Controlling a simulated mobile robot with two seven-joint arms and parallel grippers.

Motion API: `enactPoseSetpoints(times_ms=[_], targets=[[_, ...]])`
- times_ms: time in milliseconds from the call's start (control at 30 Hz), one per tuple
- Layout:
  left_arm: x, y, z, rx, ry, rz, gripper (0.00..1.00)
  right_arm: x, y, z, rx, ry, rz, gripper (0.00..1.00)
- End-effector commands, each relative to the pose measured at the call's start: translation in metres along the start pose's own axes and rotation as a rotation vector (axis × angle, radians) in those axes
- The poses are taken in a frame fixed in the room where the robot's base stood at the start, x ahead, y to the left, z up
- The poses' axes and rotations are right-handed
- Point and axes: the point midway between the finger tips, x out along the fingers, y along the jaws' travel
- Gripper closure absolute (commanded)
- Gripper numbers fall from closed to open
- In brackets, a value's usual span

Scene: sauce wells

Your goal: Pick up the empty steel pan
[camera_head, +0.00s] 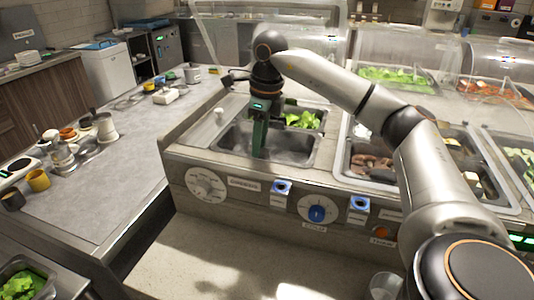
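The empty steel pan (286,150) sits in the front of the left well of the counter, with its bare grey inside showing. My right arm reaches across from the right. Its gripper (259,148) points down at the pan's left part, with the fingertips low inside the pan's outline. The fingers are seen edge-on, so I cannot tell their gap or whether they touch the pan. The gripper covers part of the pan. My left gripper is not in view.
A pan of lettuce (303,120) lies directly behind the empty pan. More food pans stand to the right, partly behind my arm. Dials (317,209) line the counter front. The grey table (125,165) at left has clear room, with cups and jars (60,155) near its left edge.

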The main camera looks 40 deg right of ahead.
Motion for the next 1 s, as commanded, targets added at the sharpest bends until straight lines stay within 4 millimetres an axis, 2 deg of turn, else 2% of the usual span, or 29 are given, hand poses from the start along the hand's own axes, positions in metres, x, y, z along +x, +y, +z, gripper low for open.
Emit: enactPoseSetpoints(times_ms=[100, 367, 700, 1000], targets=[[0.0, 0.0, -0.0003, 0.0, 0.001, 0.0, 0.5, 0.0109, -0.0001, -0.0005, 0.001, 0.001, 0.0, 0.6], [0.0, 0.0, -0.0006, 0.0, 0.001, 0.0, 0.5, 0.0124, -0.0001, -0.0002, 0.001, -0.001, 0.0, 0.61], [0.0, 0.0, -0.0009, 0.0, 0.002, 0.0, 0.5, 0.012, -0.0005, -0.0001, 0.001, -0.001, -0.001, 0.99], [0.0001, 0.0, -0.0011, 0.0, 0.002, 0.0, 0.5, 0.0116, -0.0011, -0.0001, 0.002, -0.002, -0.003, 1.0]])
